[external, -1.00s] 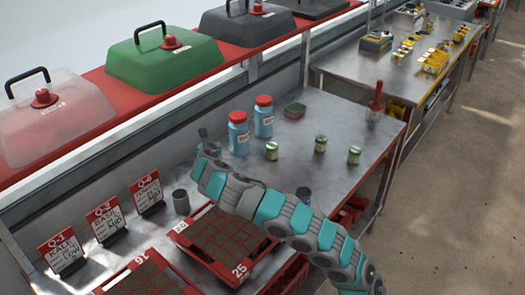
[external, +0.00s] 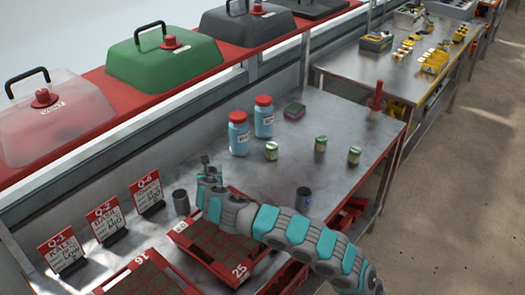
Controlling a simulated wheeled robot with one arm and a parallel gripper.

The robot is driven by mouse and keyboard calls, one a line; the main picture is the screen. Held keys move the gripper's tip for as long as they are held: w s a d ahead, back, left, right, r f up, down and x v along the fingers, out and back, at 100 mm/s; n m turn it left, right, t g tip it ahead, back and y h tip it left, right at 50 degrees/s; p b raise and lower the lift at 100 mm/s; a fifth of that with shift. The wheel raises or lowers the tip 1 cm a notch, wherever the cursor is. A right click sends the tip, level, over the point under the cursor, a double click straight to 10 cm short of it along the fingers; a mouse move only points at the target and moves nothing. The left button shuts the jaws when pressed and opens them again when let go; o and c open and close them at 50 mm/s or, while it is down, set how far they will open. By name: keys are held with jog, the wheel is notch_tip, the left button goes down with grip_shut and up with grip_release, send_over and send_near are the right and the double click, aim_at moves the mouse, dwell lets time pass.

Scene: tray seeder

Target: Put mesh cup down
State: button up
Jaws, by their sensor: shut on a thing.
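My gripper (external: 210,170) is above the bench, just behind the red seed tray and to the right of a dark cup. It is shut on a small grey thing, taken to be the mesh cup (external: 206,162). The fingers and the cup are tiny here, so the cup's outline and tilt are hard to make out. I cannot tell whether its base touches the bench.
A dark cup (external: 181,202) stands close left of my gripper; another cup (external: 303,198) stands right of my arm. The red seed tray (external: 240,194) lies in front. Bare bench lies between.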

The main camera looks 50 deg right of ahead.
jog(key=o, duration=1.3)
jog(key=shift+f, duration=0.1)
jog(key=shift+o, duration=0.2)
jog(key=p+v, duration=0.1)
jog(key=v, duration=1.1)
